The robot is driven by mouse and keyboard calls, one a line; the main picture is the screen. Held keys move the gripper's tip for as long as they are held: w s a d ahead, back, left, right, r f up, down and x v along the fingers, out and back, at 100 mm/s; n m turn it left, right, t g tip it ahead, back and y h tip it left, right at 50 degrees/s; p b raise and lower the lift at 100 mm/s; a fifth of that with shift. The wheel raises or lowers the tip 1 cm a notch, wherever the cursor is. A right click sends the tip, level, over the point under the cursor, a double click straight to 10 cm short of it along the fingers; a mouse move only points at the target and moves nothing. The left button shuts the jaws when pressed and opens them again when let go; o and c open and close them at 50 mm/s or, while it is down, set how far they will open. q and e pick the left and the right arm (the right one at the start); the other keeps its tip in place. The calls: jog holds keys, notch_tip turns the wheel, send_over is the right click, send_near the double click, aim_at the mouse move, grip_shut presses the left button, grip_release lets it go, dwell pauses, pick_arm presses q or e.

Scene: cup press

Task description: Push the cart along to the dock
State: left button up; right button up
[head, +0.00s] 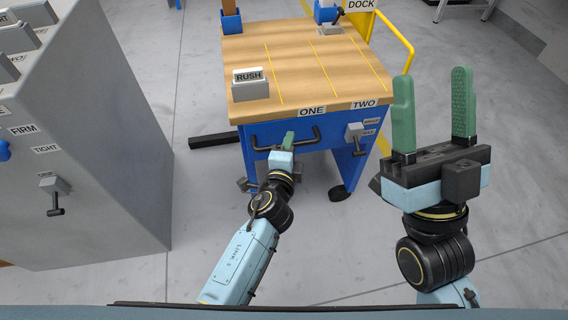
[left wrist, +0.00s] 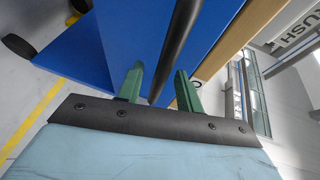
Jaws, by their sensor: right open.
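The cart (head: 320,85) has a wooden top, blue sides and dark wheels, and stands ahead of me. A black bar handle (head: 265,142) runs across its front under the label ONE. My left gripper (head: 289,142) is at the handle. In the left wrist view its green fingers (left wrist: 160,78) are apart, with the black handle bar (left wrist: 178,45) passing between them and small gaps visible on both sides. My right gripper (head: 434,105) is open and empty, raised to the right of the cart. A DOCK sign (head: 360,5) shows beyond the cart.
A block marked RUSH (head: 249,84) sits on the cart's front left corner. A lever (head: 356,140) is on its front right. A yellow rail (head: 397,38) stands at the far right. A grey cabinet (head: 100,150) fills the left. A dark floor bar (head: 213,141) lies left of the cart.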

pick_arm(q)
jog(key=p+v, duration=0.2)
jog(key=v, duration=1)
pick_arm(e)
jog(key=shift+w+a+f+g+h, duration=0.25)
jog(key=shift+w+f+g, duration=0.15)
jog(key=shift+w+g, duration=0.35)
jog(key=shift+w+a+f+g+h, duration=0.1)
jog(key=shift+w+f+g+h, duration=0.2)
jog(key=shift+w+g, duration=0.45)
pick_arm(q)
jog(key=shift+r, duration=0.1)
pick_arm(e)
jog(key=shift+s, duration=0.15)
